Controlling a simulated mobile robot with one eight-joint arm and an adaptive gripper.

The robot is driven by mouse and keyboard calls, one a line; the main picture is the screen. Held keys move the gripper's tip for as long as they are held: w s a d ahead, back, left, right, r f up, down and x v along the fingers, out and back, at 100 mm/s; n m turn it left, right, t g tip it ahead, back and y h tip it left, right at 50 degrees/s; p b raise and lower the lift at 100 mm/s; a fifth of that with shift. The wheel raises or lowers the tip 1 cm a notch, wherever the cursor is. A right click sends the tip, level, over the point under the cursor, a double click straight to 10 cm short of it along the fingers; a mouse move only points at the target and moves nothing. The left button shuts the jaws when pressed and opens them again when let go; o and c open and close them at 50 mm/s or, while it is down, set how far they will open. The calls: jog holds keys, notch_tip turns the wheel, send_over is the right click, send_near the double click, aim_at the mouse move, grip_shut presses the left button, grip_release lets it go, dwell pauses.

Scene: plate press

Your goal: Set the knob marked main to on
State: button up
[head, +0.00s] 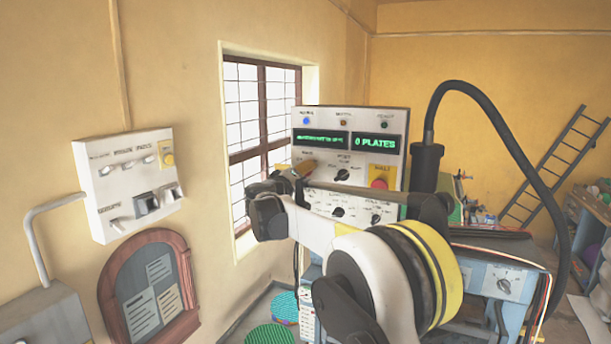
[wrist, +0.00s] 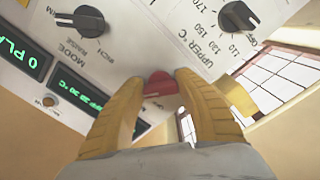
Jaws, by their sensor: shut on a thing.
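The white control panel (head: 350,120) stands ahead in the head view, by the window. My gripper (head: 303,170) is at the panel's left side, below the left display. In the wrist view its two yellow fingers (wrist: 160,82) are shut on a red knob (wrist: 159,90), one on each side. The fingers hide part of the knob and its surroundings. In the head view, my gripper covers this knob, and the small label above it is too small to read surely. The knob's exact pointing direction cannot be told.
A black mode knob (wrist: 82,18) and a black upper-temperature knob (wrist: 237,17) lie near the fingers. A red button on a yellow plate (head: 379,183) is at the panel's right. A blue lamp (head: 306,121) is lit. A white switch box (head: 130,180) hangs on the left wall.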

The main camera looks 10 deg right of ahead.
dwell(0.4)
jog(key=o, duration=1.2)
jog(key=v, duration=1.2)
